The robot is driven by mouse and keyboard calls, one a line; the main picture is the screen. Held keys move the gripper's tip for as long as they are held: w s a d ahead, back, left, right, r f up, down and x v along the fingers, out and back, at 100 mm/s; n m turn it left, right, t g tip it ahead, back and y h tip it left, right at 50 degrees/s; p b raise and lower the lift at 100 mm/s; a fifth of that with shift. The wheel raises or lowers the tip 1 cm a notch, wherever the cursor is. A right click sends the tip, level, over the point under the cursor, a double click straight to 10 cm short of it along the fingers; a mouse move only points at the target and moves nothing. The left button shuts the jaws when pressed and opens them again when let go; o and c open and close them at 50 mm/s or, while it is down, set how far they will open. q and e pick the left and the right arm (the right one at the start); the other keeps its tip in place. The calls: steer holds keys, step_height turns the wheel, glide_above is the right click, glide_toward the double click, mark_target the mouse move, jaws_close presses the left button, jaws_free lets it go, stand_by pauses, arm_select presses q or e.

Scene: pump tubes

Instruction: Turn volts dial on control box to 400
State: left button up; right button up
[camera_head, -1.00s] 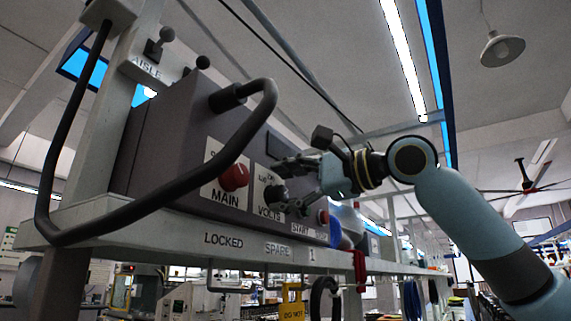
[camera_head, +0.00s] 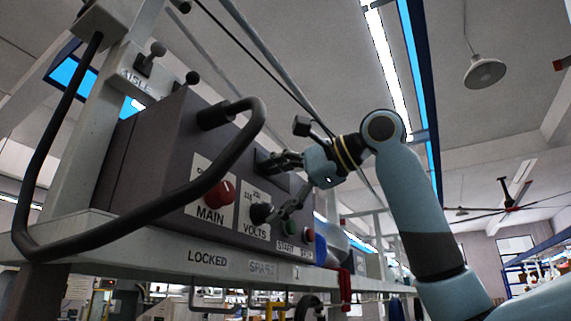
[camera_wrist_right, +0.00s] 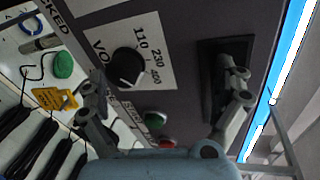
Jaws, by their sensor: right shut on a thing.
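The control box (camera_head: 150,165) is a grey box on a white shelf. Its black volts dial (camera_head: 262,213) sits on a white label and also shows in the right wrist view (camera_wrist_right: 125,67), where 110, 230 and 400 are printed around it. I cannot tell for certain which number it points at. My right gripper (camera_head: 276,187) is at the panel, right of and above the dial. In the wrist view its fingers (camera_wrist_right: 165,85) are spread, one close beside the dial, the other over a dark plate. What they press on cannot be made out. My left gripper is not in view.
A red MAIN knob (camera_head: 220,193) is left of the dial; a green START button (camera_head: 288,228) and a red button (camera_head: 308,235) are right of it. A thick black cable (camera_head: 205,180) loops in front of the box. A shelf edge (camera_head: 215,262) runs below.

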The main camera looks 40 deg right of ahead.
steer(key=shift+s+d+r, duration=0.15)
steer(key=shift+d+r, duration=0.05)
steer(key=shift+s+d+b, duration=0.1)
steer(key=shift+s+b, duration=0.15)
steer(key=shift+b, duration=0.2)
steer(key=shift+c, duration=1)
steer(key=shift+s+d+b, duration=0.25)
steer(key=shift+s, duration=0.3)
steer(key=shift+s+d+b, duration=0.2)
steer(key=shift+s+d, duration=0.05)
steer(key=shift+s, duration=0.3)
steer(key=shift+c, duration=0.8)
steer(key=s+d+b, duration=0.3)
steer(key=s+b, duration=0.2)
steer(key=s, duration=0.3)
steer(key=shift+s+f, duration=0.2)
steer(key=shift+s, duration=0.1)
steer(key=shift+d, duration=0.1)
